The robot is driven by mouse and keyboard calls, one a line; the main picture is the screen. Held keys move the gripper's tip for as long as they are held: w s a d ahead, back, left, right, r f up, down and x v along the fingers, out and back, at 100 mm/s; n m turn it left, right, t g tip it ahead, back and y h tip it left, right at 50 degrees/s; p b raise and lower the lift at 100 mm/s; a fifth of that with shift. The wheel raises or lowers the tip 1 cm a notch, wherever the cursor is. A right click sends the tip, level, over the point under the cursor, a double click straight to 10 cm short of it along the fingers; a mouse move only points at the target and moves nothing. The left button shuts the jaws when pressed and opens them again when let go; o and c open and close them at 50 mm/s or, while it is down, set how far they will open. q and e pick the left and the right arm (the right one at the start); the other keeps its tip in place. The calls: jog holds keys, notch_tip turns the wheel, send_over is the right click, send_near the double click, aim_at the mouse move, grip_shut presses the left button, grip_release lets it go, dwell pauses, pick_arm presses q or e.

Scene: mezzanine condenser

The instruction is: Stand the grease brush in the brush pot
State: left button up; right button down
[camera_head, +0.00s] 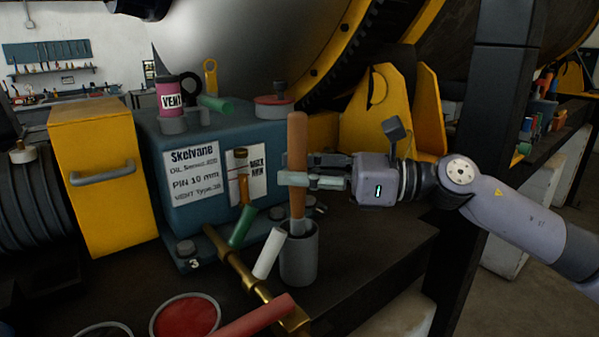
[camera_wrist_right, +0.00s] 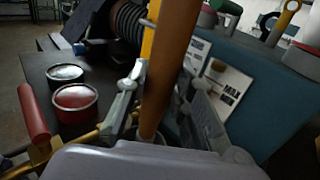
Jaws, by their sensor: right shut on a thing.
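The grease brush (camera_head: 297,150), with a brown wooden handle, stands nearly upright; it also shows large in the right wrist view (camera_wrist_right: 170,65). Its grey lower part is at the mouth of the grey brush pot (camera_head: 299,262), and its bottom end is hidden by the pot wall. My right gripper (camera_head: 298,178) comes from the right and is shut on the handle above the pot. In the wrist view its fingers (camera_wrist_right: 160,100) lie on both sides of the handle. I cannot tell whether the brush touches the pot's bottom. My left gripper is not in view.
A white cylinder (camera_head: 268,253) and a brass pipe (camera_head: 235,265) with a red handle (camera_head: 255,318) lie just left of the pot. A red-filled tin (camera_head: 186,317) is at the front. The blue Skelvane unit (camera_head: 190,140) stands behind. Bare bench (camera_head: 375,250) lies right of the pot.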

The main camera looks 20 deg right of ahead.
jog(key=shift+f, duration=0.4)
jog(key=c, duration=1.3)
grip_release()
jog(key=v, duration=1.2)
